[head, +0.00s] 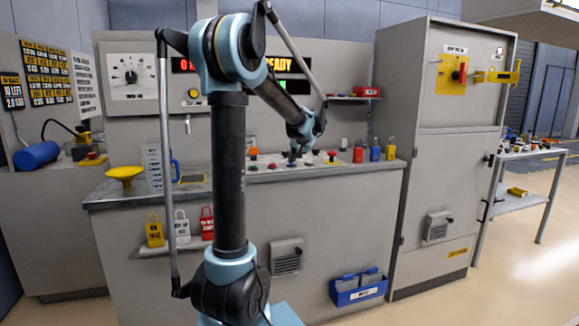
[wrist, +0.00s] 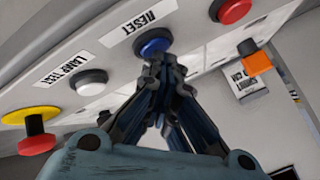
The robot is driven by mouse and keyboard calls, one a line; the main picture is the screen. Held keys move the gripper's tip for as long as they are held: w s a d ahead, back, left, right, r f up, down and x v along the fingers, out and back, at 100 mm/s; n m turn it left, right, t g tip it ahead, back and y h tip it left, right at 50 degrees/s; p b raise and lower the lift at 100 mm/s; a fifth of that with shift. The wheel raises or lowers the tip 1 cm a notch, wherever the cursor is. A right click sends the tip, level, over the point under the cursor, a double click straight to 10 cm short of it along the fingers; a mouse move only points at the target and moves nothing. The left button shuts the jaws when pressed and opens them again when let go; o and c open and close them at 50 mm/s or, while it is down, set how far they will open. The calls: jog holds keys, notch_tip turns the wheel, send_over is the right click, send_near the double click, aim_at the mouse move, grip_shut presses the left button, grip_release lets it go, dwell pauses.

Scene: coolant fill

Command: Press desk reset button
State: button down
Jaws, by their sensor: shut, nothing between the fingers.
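The blue reset button (wrist: 153,46) sits on the sloped light panel in the wrist view, beside a label reading RESET (wrist: 142,23). My gripper (wrist: 163,64) is shut and empty, with its fingertips right at the near edge of the blue button; I cannot tell whether they touch it. In the head view my gripper (head: 295,155) hangs over the desk panel (head: 262,172), and the blue button cannot be made out there.
In the wrist view a white LAMP TEST button (wrist: 90,82), a red button (wrist: 232,10), a red knob on a yellow disc (wrist: 37,138) and an orange part (wrist: 258,63) are near. Red, blue and yellow padlocks (head: 375,152) stand to the right on the desk.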

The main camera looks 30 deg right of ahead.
jog(key=shift+r, duration=0.9)
jog(key=shift+r, duration=0.1)
jog(key=shift+r, duration=2.4)
